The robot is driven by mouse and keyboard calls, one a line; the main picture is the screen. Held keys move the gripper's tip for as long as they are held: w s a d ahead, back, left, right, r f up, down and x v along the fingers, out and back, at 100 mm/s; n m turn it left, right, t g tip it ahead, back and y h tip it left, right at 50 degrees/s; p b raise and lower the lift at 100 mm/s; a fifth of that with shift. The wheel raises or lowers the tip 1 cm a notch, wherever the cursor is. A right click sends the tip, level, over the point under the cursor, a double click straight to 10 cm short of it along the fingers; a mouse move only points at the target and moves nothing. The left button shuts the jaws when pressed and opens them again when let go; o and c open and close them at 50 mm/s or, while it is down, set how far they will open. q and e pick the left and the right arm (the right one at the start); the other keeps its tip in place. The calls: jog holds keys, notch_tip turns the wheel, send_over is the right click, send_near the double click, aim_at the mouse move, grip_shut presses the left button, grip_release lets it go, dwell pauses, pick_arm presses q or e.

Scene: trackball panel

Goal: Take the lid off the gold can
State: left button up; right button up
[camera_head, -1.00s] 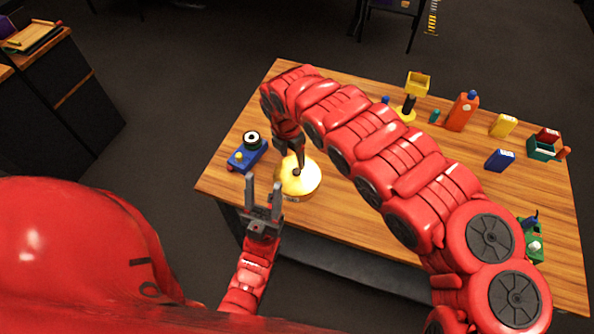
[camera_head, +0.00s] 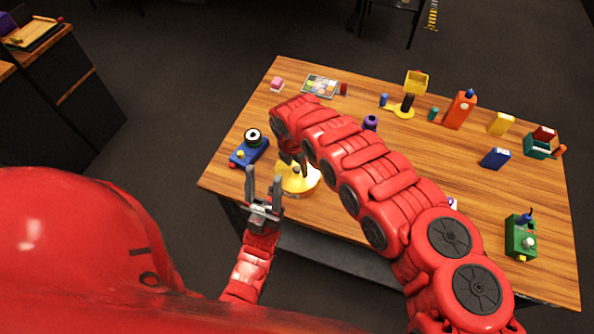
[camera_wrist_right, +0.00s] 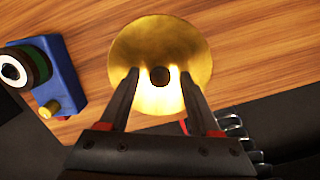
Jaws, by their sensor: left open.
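The gold can (camera_head: 299,184) stands near the table's front left edge, partly covered by my right arm and gripper in the head view. In the right wrist view its round gold lid (camera_wrist_right: 160,35) shows from above, with a small dark knob (camera_wrist_right: 160,77) in the middle. My right gripper (camera_wrist_right: 160,73) is open over the lid, one finger on each side of the knob, with gaps visible between. It also shows in the head view (camera_head: 293,163). My left gripper (camera_head: 263,178) is open and empty, just left of the can by the table's front edge.
A blue block-like toy (camera_head: 248,151) with a dark round top sits left of the can. A purple item (camera_head: 370,122) is beyond my right arm. A paint-palette-like tray (camera_head: 320,86) and pink block (camera_head: 277,84) are at the back. A green box (camera_head: 521,238) is at the right.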

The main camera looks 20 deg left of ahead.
grip_shut()
jog(key=shift+r, duration=0.1)
